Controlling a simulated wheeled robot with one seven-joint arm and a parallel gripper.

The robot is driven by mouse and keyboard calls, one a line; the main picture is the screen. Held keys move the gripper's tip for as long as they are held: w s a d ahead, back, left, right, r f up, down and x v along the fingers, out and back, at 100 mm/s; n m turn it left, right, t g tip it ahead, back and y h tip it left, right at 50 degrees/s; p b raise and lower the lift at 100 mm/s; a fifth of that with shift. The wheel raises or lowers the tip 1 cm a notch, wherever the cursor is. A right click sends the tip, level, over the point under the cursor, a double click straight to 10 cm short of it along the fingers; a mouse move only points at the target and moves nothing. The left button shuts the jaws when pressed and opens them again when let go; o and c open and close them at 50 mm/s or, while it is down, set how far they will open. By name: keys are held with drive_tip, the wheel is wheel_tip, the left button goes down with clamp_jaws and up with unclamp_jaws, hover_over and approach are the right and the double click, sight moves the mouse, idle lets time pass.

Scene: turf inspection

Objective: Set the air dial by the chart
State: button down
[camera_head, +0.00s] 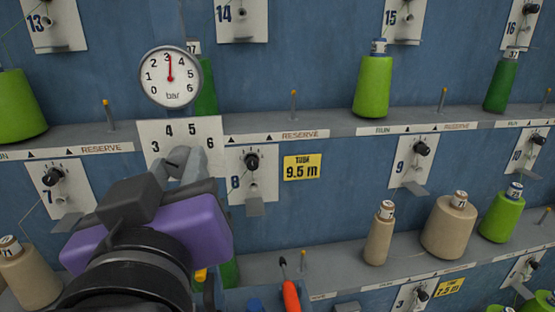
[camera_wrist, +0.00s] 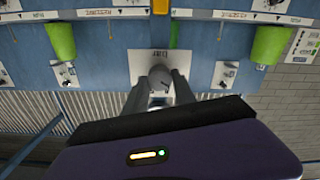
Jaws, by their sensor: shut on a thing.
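The air dial is a grey knob on a white plate (camera_head: 209,131) marked 3, 4, 5 and 6, with the plate's lower part hidden behind my gripper. My gripper (camera_head: 186,163) is shut on the knob. In the wrist view my gripper (camera_wrist: 160,95) has one finger on each side of the grey knob (camera_wrist: 160,76), in front of the white plate (camera_wrist: 136,64). A round bar gauge (camera_head: 170,77) is above the plate, and its red needle points nearly straight up, at about 3. I cannot read the knob's exact setting.
Several numbered stations with small black knobs surround the plate, such as 8 (camera_head: 252,162) and 9 (camera_head: 421,149). Thread cones, green (camera_head: 373,86) and beige (camera_head: 449,225), stand on shelves. A white sheet (camera_wrist: 302,42) hangs on the brick wall, its text unreadable. A yellow tag (camera_head: 301,167) reads 9.5 m.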

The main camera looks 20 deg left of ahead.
drive_tip(key=m+b, duration=0.2)
drive_tip(key=m, duration=0.2)
drive_tip(key=shift+f, duration=0.1)
drive_tip(key=m+b, duration=0.1)
drive_tip(key=m, duration=0.3)
drive_tip(key=shift+d, duration=0.1)
drive_tip(key=m+b, duration=0.2)
drive_tip(key=m, duration=0.1)
drive_tip(key=shift+f+m, duration=0.1)
drive_tip(key=shift+m, duration=0.2)
drive_tip(key=m+b, duration=0.2)
drive_tip(key=m, duration=0.2)
drive_tip(key=shift+w, duration=0.1)
drive_tip(key=shift+m, duration=0.3)
drive_tip(key=c, duration=1)
unclamp_jaws()
drive_tip(key=shift+c, duration=0.2)
drive_tip(key=shift+d, duration=0.1)
